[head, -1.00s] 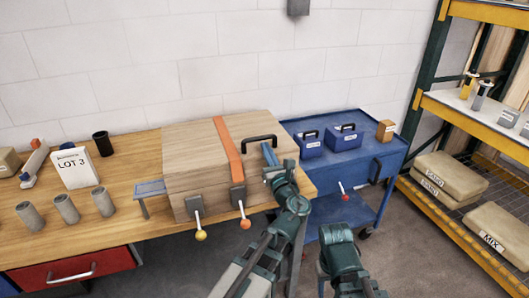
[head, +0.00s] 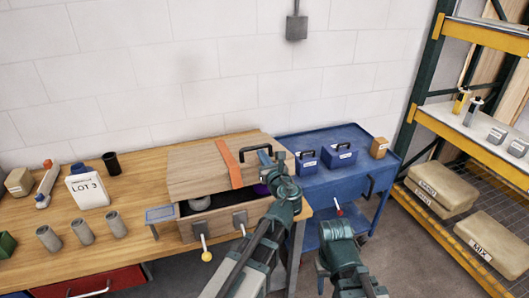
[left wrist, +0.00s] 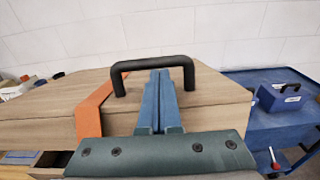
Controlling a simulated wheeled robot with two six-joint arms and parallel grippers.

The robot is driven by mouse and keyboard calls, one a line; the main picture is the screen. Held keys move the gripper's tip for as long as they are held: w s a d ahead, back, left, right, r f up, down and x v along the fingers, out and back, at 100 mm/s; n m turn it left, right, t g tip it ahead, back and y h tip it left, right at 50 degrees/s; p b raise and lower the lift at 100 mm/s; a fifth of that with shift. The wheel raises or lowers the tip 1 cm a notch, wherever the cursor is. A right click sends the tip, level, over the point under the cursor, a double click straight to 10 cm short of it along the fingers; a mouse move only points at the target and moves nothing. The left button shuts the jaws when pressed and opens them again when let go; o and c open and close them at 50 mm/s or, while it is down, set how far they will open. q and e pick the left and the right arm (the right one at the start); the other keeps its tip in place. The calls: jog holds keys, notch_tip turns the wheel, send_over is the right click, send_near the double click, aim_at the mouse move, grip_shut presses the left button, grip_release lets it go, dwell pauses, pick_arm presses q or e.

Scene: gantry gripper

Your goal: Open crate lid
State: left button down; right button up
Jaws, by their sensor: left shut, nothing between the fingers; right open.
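The wooden crate's lid (head: 200,178) is raised at the front, with a dark gap between it and the crate body (head: 215,223). A grey item (head: 199,203) and something purple (head: 261,188) show inside. The black lid handle (head: 256,150) also shows in the left wrist view (left wrist: 152,62). My left gripper (head: 275,160) is at the lid's right part; its blue fingers (left wrist: 161,95) are shut and empty, reaching to the handle. Contact is unclear. My right gripper (head: 336,235) is low at the right; its fingers are hard to make out.
An orange strap (head: 228,164) lies over the lid. Latch levers, one yellow-tipped (head: 206,256), hang in front. Grey cylinders (head: 82,232) and a LOT 3 container (head: 88,188) stand left. A blue cart (head: 360,145) and shelving (head: 455,150) are at right.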

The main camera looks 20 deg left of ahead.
pick_arm(q)
jog(key=shift+g+h, duration=0.4)
jog(key=shift+g, duration=0.2)
jog(key=w+r+p, duration=0.1)
jog(key=p, duration=0.1)
jog(key=w+a+r+p, duration=0.1)
jog(key=r+p, duration=0.1)
jog(key=w+r+p, duration=0.1)
jog(key=r+p, duration=0.1)
jog(key=shift+a+r+p, duration=0.25)
jog(key=shift+a+p, duration=0.15)
jog(key=w+a+r+p, duration=0.3)
jog(key=w+a+p, duration=0.1)
jog(key=w, duration=0.3)
jog(key=w+a+r+p, duration=0.3)
jog(key=w+a+p, duration=0.1)
jog(key=w, duration=0.3)
jog(key=w+a+r+g+p, duration=0.1)
jog(key=w+a+r+p, duration=0.3)
jog(key=w+a, duration=0.2)
jog(key=shift+w+a+h, duration=0.3)
jog(key=shift+w+h, duration=0.1)
jog(key=shift+w, duration=0.25)
pick_arm(e)
notch_tip(320, 180, up, 21)
pick_arm(q)
jog(key=shift+f, duration=0.1)
pick_arm(e)
jog(key=shift+f, duration=0.15)
